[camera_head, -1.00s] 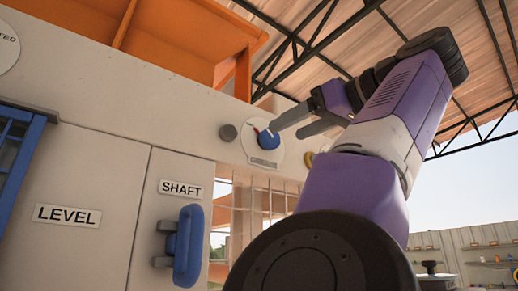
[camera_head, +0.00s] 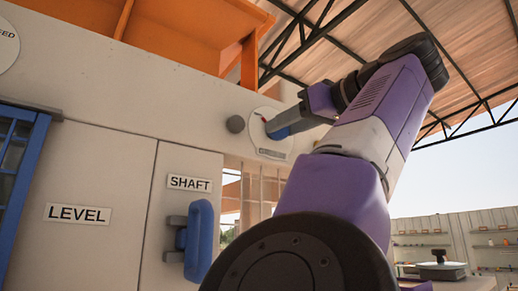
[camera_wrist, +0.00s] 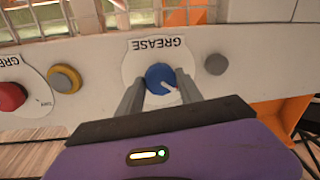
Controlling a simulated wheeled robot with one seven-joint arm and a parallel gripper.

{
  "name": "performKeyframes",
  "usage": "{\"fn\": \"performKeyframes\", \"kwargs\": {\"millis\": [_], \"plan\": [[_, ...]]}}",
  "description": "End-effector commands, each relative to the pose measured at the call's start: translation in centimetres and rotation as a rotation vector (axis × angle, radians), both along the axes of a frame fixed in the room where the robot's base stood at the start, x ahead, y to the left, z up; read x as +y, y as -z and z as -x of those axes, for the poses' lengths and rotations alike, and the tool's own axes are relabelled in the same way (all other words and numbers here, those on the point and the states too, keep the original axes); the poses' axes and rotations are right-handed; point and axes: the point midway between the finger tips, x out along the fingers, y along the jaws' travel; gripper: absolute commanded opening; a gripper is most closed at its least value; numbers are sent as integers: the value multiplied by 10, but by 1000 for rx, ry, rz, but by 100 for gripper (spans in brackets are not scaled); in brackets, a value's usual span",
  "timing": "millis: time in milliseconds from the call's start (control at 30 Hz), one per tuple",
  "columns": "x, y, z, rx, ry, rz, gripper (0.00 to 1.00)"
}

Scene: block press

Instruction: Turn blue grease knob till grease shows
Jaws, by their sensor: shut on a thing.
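The blue grease knob (camera_wrist: 160,77) sits on a round white plate (camera_wrist: 137,58) lettered GREASE, upside down in the wrist view. A white pointer line on the knob points to the lower right there. My gripper (camera_wrist: 159,92) has one grey finger on each side of the knob and is shut on it. In the head view my gripper (camera_head: 291,126) reaches the panel from the right. It hides most of the knob and part of the plate (camera_head: 268,149); a small red mark shows by the plate's upper left.
A grey round knob (camera_wrist: 216,64) is beside the plate. On its other side are a yellow-ringed button (camera_wrist: 64,79) and a red knob (camera_wrist: 11,97). In the head view a blue handle (camera_head: 200,240) sits below the SHAFT label (camera_head: 189,183).

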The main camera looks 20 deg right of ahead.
Motion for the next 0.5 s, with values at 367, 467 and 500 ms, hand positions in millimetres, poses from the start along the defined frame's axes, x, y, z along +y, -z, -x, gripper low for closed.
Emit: {"fn": "performKeyframes", "kwargs": {"millis": [367,467,500], "plan": [[0,1,0,21,0,-59,2],[0,2,0,37,0,-111,2],[0,2,0,47,0,-138,2]]}}
